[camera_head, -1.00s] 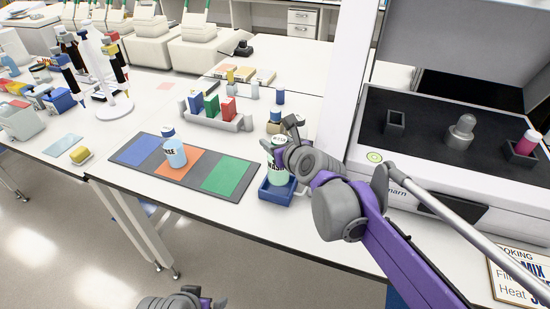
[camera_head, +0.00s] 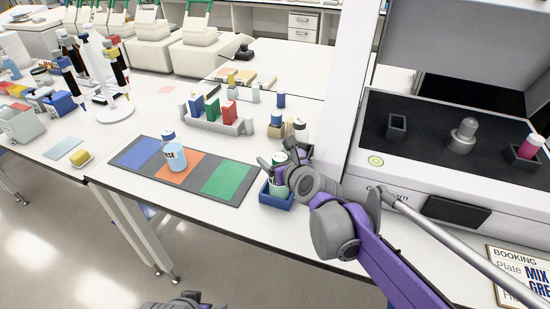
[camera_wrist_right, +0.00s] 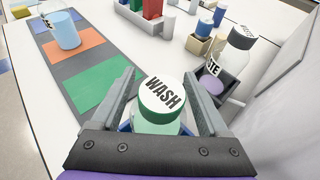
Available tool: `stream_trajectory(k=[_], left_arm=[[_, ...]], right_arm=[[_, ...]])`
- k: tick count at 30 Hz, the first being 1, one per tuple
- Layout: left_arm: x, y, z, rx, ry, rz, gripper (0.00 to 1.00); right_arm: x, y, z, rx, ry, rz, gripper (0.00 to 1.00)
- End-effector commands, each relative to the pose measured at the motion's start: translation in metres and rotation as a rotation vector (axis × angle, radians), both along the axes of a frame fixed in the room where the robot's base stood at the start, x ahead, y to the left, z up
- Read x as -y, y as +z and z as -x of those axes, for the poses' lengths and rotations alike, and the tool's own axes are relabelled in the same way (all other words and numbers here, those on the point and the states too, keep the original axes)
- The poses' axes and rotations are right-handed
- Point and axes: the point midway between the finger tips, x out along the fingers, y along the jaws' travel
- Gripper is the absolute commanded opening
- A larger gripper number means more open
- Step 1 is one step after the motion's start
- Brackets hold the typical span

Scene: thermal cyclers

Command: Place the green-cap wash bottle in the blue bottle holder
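The wash bottle (camera_head: 277,184) stands upright in the blue bottle holder (camera_head: 277,200) at the table's front edge. Its green cap with a white "WASH" top (camera_wrist_right: 162,95) shows in the right wrist view. My right gripper (camera_head: 284,162) is around the bottle's upper part. In the wrist view its fingers (camera_wrist_right: 162,108) stand on both sides of the bottle with gaps visible, so it looks open. The holder is mostly hidden there by the bottle and gripper. My left gripper (camera_head: 186,301) is at the bottom edge, partly cut off, away from the table objects.
A mat with blue, orange and green (camera_head: 226,180) fields lies left of the holder, with a light-blue bottle (camera_head: 175,158) on it. A rack with coloured blocks (camera_head: 214,118) stands behind. A labelled bottle (camera_wrist_right: 239,48) stands close behind my right gripper. A large machine (camera_head: 430,150) is at right.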

Motion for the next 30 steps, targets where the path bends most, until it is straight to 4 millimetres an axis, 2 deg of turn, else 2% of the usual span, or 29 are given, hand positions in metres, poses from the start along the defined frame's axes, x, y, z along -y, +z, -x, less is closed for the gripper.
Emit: stream_trajectory(k=[8,11,24,30], left_arm=[[0.0,0.003,-0.001,0.001,0.0,0.0,1.0],[0.0,0.002,0.0,0.001,0.0,0.0,1.0],[0.0,0.007,-0.001,0.003,0.0,0.0,1.0],[0.0,0.009,-0.002,0.003,0.0,0.0,1.0]], right_arm=[[0.0,0.005,0.0,0.0,0.0,0.0,0.78],[0.005,0.007,0.009,0.0,0.0,-0.001,0.78],[0.039,0.038,0.078,-0.001,-0.002,-0.001,0.78],[0.048,0.046,0.095,0.0,-0.001,0.0,0.78]])
